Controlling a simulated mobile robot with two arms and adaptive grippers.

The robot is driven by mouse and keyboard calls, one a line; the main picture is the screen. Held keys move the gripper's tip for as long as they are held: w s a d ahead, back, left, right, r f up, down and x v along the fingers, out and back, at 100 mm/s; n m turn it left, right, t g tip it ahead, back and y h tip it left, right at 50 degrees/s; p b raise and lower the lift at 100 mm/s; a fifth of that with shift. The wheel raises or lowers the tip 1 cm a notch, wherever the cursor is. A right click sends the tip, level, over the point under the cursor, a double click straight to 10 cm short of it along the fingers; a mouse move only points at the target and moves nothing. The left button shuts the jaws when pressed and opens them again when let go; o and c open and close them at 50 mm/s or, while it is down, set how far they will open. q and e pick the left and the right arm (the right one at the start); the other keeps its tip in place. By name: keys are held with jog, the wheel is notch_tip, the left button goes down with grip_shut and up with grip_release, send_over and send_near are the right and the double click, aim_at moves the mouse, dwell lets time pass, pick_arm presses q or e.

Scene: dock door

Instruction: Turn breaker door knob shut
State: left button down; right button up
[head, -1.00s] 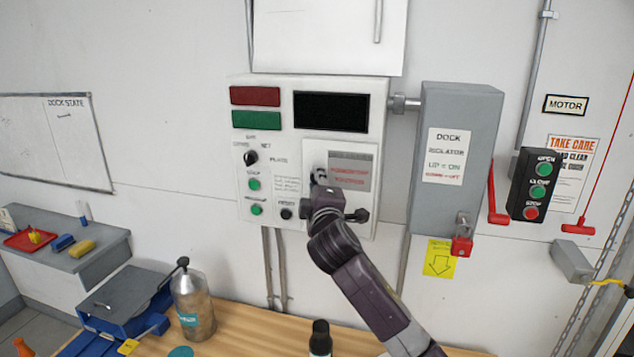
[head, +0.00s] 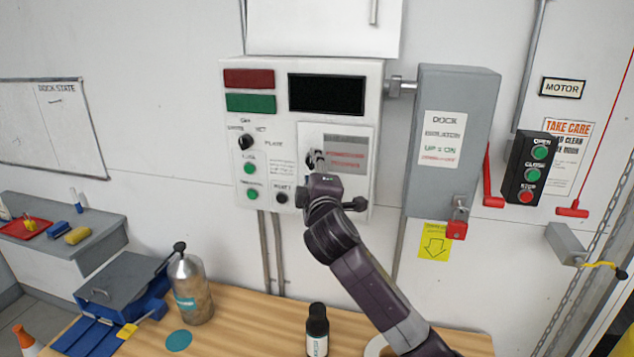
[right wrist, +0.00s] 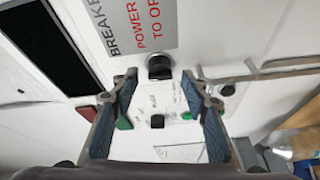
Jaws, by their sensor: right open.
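The breaker door (head: 362,140) is a white panel with a grey label on the control box; it looks flush with the box. Its black knob (right wrist: 160,66) shows in the right wrist view beside the grey label with red print (right wrist: 135,22). My right gripper (head: 316,158) is open at the left part of the breaker door and hides the knob in the head view. In the right wrist view its two blue-padded fingers stand left and right of the knob, with gaps on both sides. I cannot tell whether the fingertips reach around it. My left gripper is not in view.
The control box (head: 233,127) also carries a selector knob (head: 245,142), green buttons and a dark display (head: 326,94). A grey isolator box (head: 455,90) stands to its right. Below, a wooden bench (head: 260,315) holds a metal bottle (head: 190,290) and a dark bottle (head: 317,330).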

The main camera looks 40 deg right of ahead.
jog(key=v, duration=1)
